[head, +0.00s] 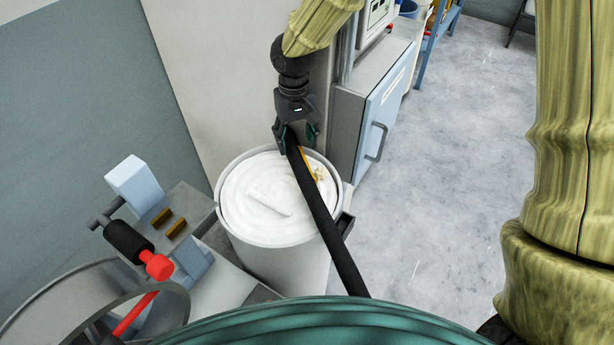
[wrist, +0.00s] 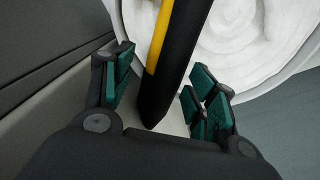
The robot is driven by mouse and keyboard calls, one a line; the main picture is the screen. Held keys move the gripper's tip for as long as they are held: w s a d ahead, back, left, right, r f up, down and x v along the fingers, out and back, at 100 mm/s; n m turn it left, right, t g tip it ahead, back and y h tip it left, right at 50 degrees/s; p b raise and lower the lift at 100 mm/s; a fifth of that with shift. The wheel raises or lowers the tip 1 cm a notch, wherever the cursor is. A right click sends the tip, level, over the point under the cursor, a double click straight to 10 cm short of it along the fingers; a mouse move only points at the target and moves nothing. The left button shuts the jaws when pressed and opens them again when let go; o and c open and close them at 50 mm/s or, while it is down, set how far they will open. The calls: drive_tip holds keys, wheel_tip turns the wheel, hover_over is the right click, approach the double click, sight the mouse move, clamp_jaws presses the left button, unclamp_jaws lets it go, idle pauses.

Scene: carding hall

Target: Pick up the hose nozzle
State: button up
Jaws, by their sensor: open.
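The hose nozzle is a long black tube (head: 322,218) with a yellow stripe. It runs slantwise over the right side of a white-filled round can (head: 232,226), and its lower end passes out toward the bottom of the head view. My gripper (head: 296,140) is at its upper end, above the can's far rim. In the wrist view the black tube (wrist: 178,65) lies between the two green-padded fingers of my gripper (wrist: 163,85), its tapered end pointing toward the palm. The fingers are open, with a gap on the left; the right finger is close to the tube, and contact is unclear.
A grey cabinet (head: 372,110) with a handle stands right of the can. A machine with a red knob (head: 158,266) and black roller (head: 128,241) is at left. A wall panel (head: 225,70) rises behind the can. The floor (head: 440,200) at right is clear.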

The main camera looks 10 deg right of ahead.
sight(298, 152)
drive_tip(key=shift+s+f+p, duration=0.35)
drive_tip(key=shift+s+f, duration=0.25)
drive_tip(key=shift+s, duration=0.15)
drive_tip(key=f, duration=0.2)
drive_tip(key=shift+w+f, duration=0.35)
drive_tip(key=shift+f, duration=0.15)
drive_tip(key=shift+s, duration=0.25)
drive_tip(key=shift+w, duration=0.15)
drive_tip(key=c, duration=0.4)
clamp_jaws()
